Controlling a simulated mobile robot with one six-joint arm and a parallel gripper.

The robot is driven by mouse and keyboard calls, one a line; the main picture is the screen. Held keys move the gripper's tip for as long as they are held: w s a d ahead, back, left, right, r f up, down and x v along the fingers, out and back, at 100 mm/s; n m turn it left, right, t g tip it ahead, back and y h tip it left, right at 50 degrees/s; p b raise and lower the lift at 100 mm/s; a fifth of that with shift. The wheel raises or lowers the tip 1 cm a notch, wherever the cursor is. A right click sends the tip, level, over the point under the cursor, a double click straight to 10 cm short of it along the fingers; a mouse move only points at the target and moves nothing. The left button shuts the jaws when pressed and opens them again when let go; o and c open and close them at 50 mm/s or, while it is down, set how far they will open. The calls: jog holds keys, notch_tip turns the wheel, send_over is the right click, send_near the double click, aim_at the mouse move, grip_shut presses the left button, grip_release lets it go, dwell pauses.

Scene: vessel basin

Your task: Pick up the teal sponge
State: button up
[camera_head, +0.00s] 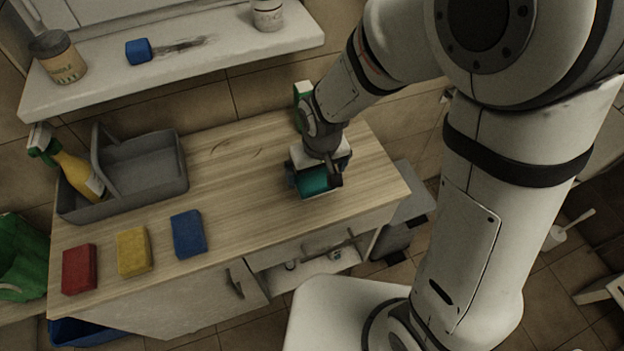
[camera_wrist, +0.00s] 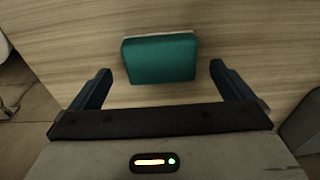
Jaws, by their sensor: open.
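The teal sponge (camera_wrist: 160,58) lies on the wooden counter, its pale underside edge showing at the far side in the wrist view. In the head view the teal sponge (camera_head: 314,182) shows beneath my gripper (camera_head: 318,183), partly covered by it. In the wrist view my gripper (camera_wrist: 158,84) is open, with one finger on the left and one on the right. The sponge sits between and slightly beyond the fingertips, with a gap on each side. Nothing is held.
Red (camera_head: 79,269), yellow (camera_head: 133,251) and blue (camera_head: 188,233) sponges lie along the counter's front left. A grey caddy (camera_head: 150,165) with a yellow spray bottle (camera_head: 75,175) stands behind them. A green-and-white object (camera_head: 302,93) is behind my wrist. The counter middle (camera_head: 240,185) is clear.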

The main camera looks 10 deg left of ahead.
aim_at(315, 179)
jog(key=shift+w+a+f+p, duration=0.15)
jog(key=shift+f, duration=1)
jog(key=shift+w+a+f+p, duration=0.1)
jog(key=shift+w+f+p, duration=0.05)
jog(key=shift+f, duration=0.95)
jog(key=c, duration=0.9)
jog(key=shift+c, duration=0.3)
jog(key=shift+r, duration=0.15)
notch_tip(315, 179, up, 10)
jog(key=shift+f+b, duration=0.1)
jog(key=shift+b, duration=0.2)
